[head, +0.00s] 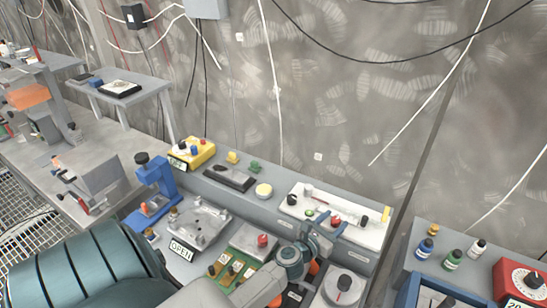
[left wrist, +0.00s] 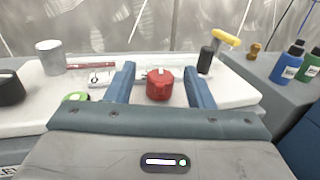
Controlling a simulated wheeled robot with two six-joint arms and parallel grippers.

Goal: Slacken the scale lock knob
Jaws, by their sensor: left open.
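A red knob (head: 335,220), which I take to be the scale lock knob, sits on a white panel (head: 370,236) on the bench ledge by the wall. In the left wrist view the red knob (left wrist: 160,86) is upright, between the two blue fingers, with a gap on each side. My left gripper (head: 325,225) is open at the panel in the head view; its fingers also show in the left wrist view (left wrist: 159,68). I cannot tell exactly how deep the knob lies between them. My right gripper is not in view.
Small bottles (head: 453,259) and a red dial box (head: 520,280) stand to the right.

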